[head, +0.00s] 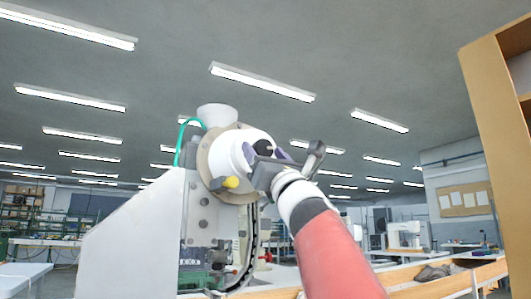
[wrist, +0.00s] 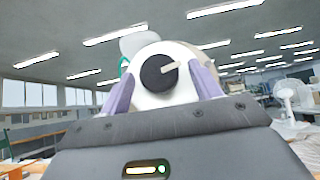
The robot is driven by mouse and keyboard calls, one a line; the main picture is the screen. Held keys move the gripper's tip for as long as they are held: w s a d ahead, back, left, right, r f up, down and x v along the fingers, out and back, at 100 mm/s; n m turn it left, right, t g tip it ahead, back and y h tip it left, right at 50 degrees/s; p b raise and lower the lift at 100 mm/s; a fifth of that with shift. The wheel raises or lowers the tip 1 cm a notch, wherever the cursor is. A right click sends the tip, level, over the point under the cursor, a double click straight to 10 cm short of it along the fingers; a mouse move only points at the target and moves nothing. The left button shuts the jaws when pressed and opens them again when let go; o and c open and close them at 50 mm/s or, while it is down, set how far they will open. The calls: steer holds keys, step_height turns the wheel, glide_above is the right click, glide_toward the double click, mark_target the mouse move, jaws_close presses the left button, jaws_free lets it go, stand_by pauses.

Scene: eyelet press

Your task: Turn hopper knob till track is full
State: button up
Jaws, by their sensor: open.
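The eyelet press (head: 135,235) stands left of centre in the head view, with a white hopper cup (head: 217,115) on top and a round white hopper drum on its right side (head: 225,160). A black knob (head: 263,148) sits on the drum's face; in the wrist view the knob (wrist: 158,73) is round with a pale pointer toward the upper right. My gripper (head: 262,155) is in front of the drum. Its two purple fingers (wrist: 161,92) are apart, one each side of the knob, and hold nothing. Contact cannot be told. A dark curved track (head: 248,245) runs down below the drum; its fill is unclear.
A yellow-tipped part (head: 231,182) juts out beside the drum, and a green tube (head: 181,140) curves to the hopper. A wooden shelf (head: 490,120) stands at the right. Benches and a white sewing machine (head: 408,235) are behind. A white fan (wrist: 290,95) shows in the wrist view.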

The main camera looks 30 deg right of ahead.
steer(key=c, duration=1)
steer(key=shift+o, duration=0.2)
steer(key=shift+h, duration=0.3)
